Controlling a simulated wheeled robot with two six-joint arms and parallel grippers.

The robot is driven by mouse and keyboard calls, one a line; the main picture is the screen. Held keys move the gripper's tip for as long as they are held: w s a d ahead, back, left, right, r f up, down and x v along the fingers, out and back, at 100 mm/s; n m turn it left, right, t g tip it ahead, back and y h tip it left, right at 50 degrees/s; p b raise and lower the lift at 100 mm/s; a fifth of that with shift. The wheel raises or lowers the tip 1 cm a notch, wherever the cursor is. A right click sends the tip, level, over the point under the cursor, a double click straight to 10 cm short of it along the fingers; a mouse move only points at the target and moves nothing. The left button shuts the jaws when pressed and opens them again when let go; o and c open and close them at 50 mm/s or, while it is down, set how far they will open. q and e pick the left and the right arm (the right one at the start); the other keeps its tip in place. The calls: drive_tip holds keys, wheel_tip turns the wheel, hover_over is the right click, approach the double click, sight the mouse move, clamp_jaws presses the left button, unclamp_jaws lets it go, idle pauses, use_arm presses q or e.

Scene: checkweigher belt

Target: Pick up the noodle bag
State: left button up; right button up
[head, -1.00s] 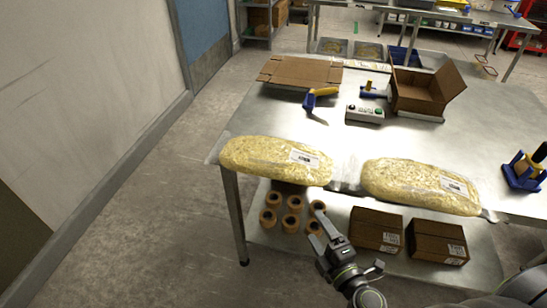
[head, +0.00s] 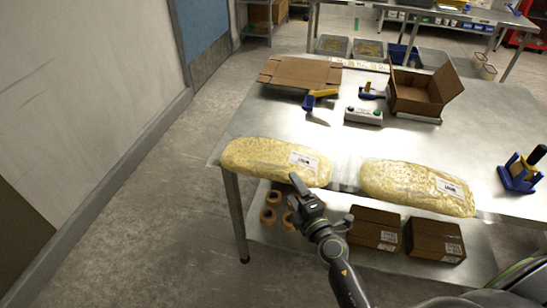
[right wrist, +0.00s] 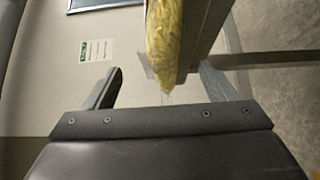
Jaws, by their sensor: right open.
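Two clear bags of yellow noodles lie flat on the steel table's front edge, each with a white barcode label. The left noodle bag (head: 262,158) and the right noodle bag (head: 415,185) lie side by side with a small gap between them. My right gripper (head: 295,197) is open and empty, just in front of the left bag's right part. In the right wrist view, a noodle bag (right wrist: 163,40) shows end-on beyond and between the spread fingers, with its clear film tip (right wrist: 163,82) near them. My left gripper is not in view.
The steel table (head: 300,128) holds a flat cardboard piece (head: 300,72), an open carton (head: 415,95), a button box (head: 363,115) and tape dispensers (head: 520,172). Its lower shelf holds brown boxes (head: 374,228) and tape rolls (head: 268,216). A wall stands at left.

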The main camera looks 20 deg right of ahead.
sight(286, 178)
drive_tip(key=shift+w+a+r, duration=0.15)
drive_tip(key=shift+w, duration=0.45)
drive_tip(key=w, duration=0.4)
drive_tip(key=shift+w+a, duration=0.1)
drive_tip(key=shift+a, duration=0.15)
drive_tip(key=c, duration=1.4)
drive_tip(key=shift+r, duration=0.1)
drive_tip(key=shift+c, duration=0.9)
